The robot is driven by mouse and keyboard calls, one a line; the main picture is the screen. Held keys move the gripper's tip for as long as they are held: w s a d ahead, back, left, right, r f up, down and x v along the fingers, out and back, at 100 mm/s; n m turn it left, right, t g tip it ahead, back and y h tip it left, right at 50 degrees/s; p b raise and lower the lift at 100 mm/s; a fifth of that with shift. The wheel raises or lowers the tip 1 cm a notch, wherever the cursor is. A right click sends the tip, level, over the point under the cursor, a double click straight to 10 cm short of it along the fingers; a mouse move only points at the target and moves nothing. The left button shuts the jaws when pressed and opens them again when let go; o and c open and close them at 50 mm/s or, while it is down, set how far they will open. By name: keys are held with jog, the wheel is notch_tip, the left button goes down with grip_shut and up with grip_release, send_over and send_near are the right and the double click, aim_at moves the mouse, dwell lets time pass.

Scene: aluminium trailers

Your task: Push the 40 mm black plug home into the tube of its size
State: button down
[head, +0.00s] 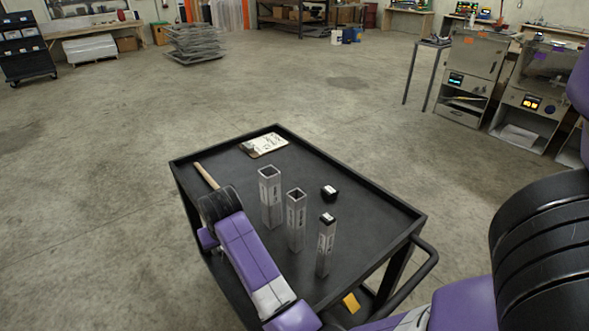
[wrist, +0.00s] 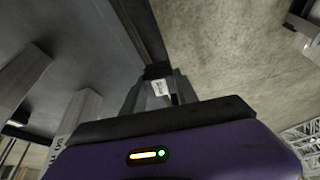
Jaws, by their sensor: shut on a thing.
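My gripper (wrist: 158,98) is shut on a black plug (wrist: 157,72) with a white label in the wrist view. In the head view my arm hides the fingers and the held plug. Three upright square aluminium tubes stand on the cart: a large tube (head: 270,200), a middle tube (head: 296,222) and a small tube (head: 325,252). The large and middle tubes have open tops. A black plug (head: 327,218) caps the small tube. Another black plug (head: 329,193) lies loose behind them.
The black cart (head: 400,205) has a raised rim and a handle (head: 428,262) at the right. A clipboard (head: 264,146) lies at its back. A wooden handle (head: 206,176) shows at the left, its end hidden by my arm. The cart top's right side is mostly clear.

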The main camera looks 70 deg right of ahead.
jog(key=s+d+r+m+g+h+p, duration=0.15)
jog(key=d+r+m, duration=0.25)
jog(key=d+r, duration=0.5)
jog(key=s+d+r+m+g+p, duration=0.2)
jog(key=s+d+r+m+g, duration=0.2)
jog(key=s+r+m, duration=0.8)
jog(key=shift+s+r+m+p, duration=0.3)
jog(key=shift+s+r, duration=0.65)
jog(key=shift+s, duration=0.8)
jog(key=shift+a+y, duration=0.1)
jog(key=shift+y, duration=0.15)
notch_tip(320, 180, down, 7)
jog(key=b, duration=0.4)
